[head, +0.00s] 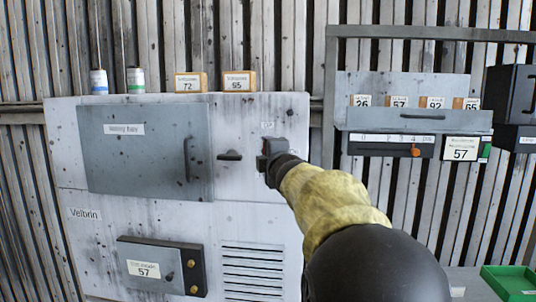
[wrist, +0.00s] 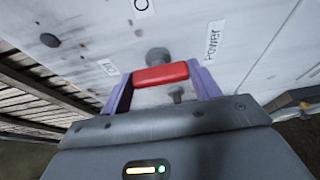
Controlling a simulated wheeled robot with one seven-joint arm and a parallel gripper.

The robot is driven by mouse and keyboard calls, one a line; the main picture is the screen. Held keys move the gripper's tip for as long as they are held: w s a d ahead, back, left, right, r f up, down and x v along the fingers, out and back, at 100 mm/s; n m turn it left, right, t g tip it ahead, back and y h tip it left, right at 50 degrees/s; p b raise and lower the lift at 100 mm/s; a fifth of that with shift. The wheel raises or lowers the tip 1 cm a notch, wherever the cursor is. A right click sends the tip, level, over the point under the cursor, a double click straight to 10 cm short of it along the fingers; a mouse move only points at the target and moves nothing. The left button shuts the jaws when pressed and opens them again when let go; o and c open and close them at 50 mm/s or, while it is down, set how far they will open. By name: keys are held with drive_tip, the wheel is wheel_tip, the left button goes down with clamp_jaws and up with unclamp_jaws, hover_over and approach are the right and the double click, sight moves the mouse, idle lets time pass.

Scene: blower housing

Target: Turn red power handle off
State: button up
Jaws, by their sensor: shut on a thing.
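The red power handle (wrist: 160,75) shows in the wrist view as a short red bar in front of the pale panel, with a dark round knob just behind it. My gripper (wrist: 162,84) has its purple fingers at the two ends of the red bar and is shut on it. A "Power" label (wrist: 214,40) is on the panel beside the handle. In the head view my gripper (head: 268,160) is at the right part of the white housing (head: 240,215), under a small label (head: 267,125). The red handle is hidden there by my gripper and arm.
A grey door (head: 150,160) with a vertical handle and a dark latch (head: 229,156) are left of my gripper. Below are a box with brass knobs (head: 160,265) and a vent (head: 252,270). A shelf unit (head: 415,120) stands right; a green tray (head: 512,280) is lower right.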

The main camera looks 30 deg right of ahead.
drive_tip(key=shift+a, duration=0.1)
drive_tip(key=o, duration=1)
drive_tip(key=p+v, duration=0.1)
drive_tip(key=v, duration=1.4)
drive_tip(key=shift+w+r, duration=0.1)
drive_tip(key=shift+r, duration=0.05)
drive_tip(key=shift+a+y+p, duration=0.1)
drive_tip(key=shift+y+p, duration=0.3)
drive_tip(key=shift+p, duration=0.25)
